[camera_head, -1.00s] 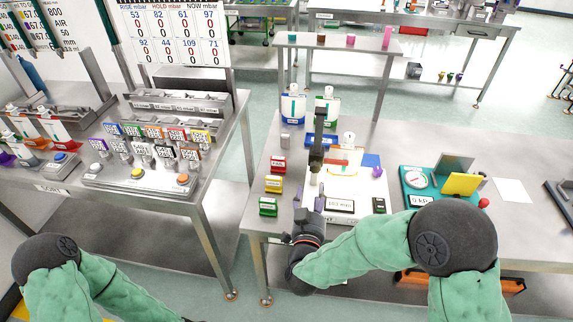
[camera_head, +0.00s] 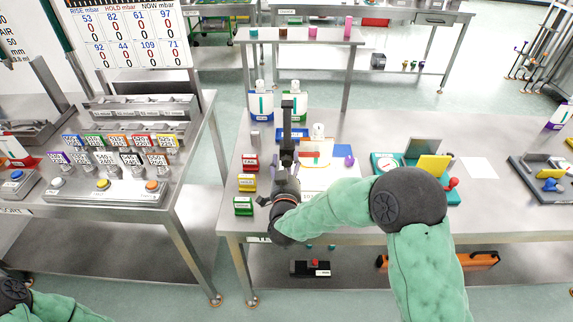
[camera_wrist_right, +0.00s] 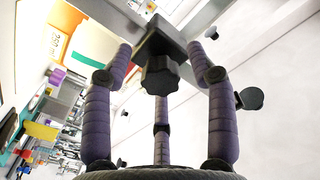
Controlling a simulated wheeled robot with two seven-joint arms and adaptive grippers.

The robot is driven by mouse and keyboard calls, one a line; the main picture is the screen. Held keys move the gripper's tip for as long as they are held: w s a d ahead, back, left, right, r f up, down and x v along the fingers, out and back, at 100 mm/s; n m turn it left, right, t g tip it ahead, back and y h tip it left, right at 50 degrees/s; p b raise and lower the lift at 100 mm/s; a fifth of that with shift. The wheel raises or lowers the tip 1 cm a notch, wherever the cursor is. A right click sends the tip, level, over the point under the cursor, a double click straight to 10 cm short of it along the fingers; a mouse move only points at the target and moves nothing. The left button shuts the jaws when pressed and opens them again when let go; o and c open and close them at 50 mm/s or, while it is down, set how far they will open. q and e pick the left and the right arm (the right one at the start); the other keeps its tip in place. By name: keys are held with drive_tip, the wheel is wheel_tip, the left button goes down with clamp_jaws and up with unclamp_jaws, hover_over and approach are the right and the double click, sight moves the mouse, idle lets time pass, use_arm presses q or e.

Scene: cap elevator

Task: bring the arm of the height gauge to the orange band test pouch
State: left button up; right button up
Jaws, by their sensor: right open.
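The height gauge (camera_head: 287,125) stands on the right-hand table as a dark upright column with a dark block low on it. A white pouch with an orange band (camera_head: 316,153) is just to its right, partly hidden by the column; an orange-and-white patch, probably the pouch, shows upper left in the right wrist view (camera_wrist_right: 62,38). My right gripper (camera_head: 286,180) is at the gauge's near side. In the wrist view its purple fingers (camera_wrist_right: 160,52) are spread around a black lobed knob (camera_wrist_right: 160,76) under a dark block, with gaps visible. My left gripper is out of view.
Red (camera_head: 250,162), yellow (camera_head: 248,182) and green (camera_head: 243,206) blocks line the table's left side. Blue- and green-trimmed containers (camera_head: 261,105) stand behind the gauge. A teal dial device (camera_head: 388,165) is at right.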

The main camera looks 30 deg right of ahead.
drive_tip(key=shift+w+d, duration=0.2)
drive_tip(key=shift+w, duration=0.1)
drive_tip(key=c, duration=1)
drive_tip(key=shift+f+b, duration=0.2)
drive_tip(key=shift+b, duration=0.2)
drive_tip(key=o, duration=1)
drive_tip(key=shift+s, duration=0.1)
drive_tip(key=v, duration=1.2)
